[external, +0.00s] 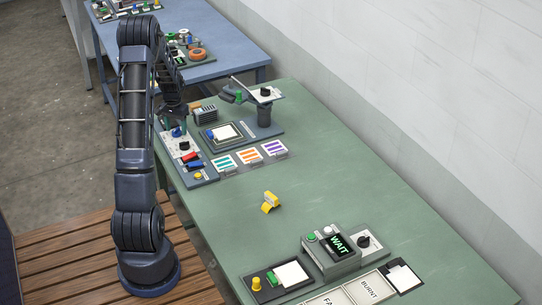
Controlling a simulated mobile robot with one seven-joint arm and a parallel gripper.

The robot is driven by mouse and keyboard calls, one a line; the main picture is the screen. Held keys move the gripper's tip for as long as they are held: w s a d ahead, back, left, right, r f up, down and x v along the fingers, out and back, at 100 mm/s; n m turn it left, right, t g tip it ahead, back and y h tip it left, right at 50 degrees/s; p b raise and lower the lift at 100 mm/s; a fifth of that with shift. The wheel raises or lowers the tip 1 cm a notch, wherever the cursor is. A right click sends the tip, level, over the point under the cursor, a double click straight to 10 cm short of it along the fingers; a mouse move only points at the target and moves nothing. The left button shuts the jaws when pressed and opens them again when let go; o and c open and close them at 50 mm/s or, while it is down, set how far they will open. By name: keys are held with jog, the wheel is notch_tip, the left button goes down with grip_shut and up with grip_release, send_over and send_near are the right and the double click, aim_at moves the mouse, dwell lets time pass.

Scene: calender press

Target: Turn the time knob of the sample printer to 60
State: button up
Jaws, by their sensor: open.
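My gripper (176,127) hangs at the far left edge of the green table, over a control panel (193,154) that carries a blue knob, a dark knob (184,146), red and blue blocks and a yellow button. The fingers are small and partly hidden by my arm, and I cannot tell whether they touch a knob. Beside the panel is a grey machine base with a framed pad (222,134) and a dark post (264,115). The post carries a tilted plate with a black knob (265,91). No label or scale is readable, so I cannot tell which knob is the time knob.
Cards with teal, orange and purple stripes (249,156) lie before the machine. A yellow piece (270,202) lies mid-table. A box showing WAIT (338,245), a black knob (364,242) and labelled trays stand at the near end. A blue table (200,70) is behind.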

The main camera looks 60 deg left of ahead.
aim_at(176, 129)
jog(key=shift+r, duration=0.1)
notch_tip(176, 129, up, 11)
jog(key=shift+f, duration=0.2)
dwell(0.6)
